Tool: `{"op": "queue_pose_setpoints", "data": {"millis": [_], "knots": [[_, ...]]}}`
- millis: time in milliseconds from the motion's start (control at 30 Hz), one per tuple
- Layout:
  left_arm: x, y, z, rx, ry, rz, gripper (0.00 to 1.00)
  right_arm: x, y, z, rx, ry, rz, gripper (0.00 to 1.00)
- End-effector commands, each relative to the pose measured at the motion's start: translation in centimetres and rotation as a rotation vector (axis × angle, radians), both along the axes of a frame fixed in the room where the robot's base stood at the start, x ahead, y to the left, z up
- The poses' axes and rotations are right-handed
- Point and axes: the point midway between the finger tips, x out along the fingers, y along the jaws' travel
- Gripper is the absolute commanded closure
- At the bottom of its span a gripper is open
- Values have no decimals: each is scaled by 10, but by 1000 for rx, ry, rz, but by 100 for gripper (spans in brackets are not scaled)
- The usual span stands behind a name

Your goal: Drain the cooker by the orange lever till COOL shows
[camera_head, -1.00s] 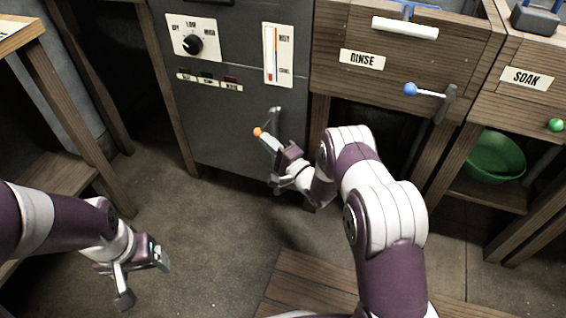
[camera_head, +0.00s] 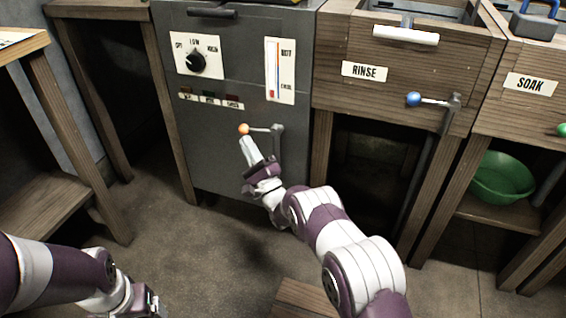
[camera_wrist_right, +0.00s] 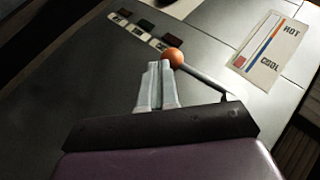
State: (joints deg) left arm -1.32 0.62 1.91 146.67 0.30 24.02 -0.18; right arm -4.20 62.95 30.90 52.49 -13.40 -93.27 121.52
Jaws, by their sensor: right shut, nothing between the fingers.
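The grey cooker (camera_head: 222,160) stands at centre left. Its lever has an orange ball (camera_head: 243,130) and an arm pointing left, about level, from a pivot on the front. My right gripper (camera_head: 246,143) is shut and empty, its fingertips just below the ball. In the right wrist view the fingertips (camera_wrist_right: 158,66) are at the left of the ball (camera_wrist_right: 172,56), very close or touching; I cannot tell which. The HOT/COOL gauge (camera_head: 280,70) shows a short red mark at its lower, COOL end. My left gripper (camera_head: 150,305) is at the bottom edge, partly cut off.
A dial (camera_head: 195,62) and small lamps (camera_head: 208,99) are on the cooker's front. To the right are the RINSE box (camera_head: 410,85) with a blue-ball lever (camera_head: 414,99), the SOAK box (camera_head: 525,110) and a green bowl (camera_head: 502,178). The floor before the cooker is open.

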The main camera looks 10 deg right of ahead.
Motion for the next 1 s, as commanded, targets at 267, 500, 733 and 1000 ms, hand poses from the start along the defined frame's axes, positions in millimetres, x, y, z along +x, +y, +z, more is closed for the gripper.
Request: {"op": "queue_pose_setpoints", "data": {"millis": [267,500,733,1000], "knots": [[0,0,3,0,0,0,20,2,4,10,-2,1,0,100],[0,0,4,0,0,0,20,3,5,13,-2,1,1,100],[0,0,4,0,0,0,20,4,5,16,-3,-2,1,100],[0,0,4,0,0,0,20,4,5,17,-3,-6,1,100]]}}
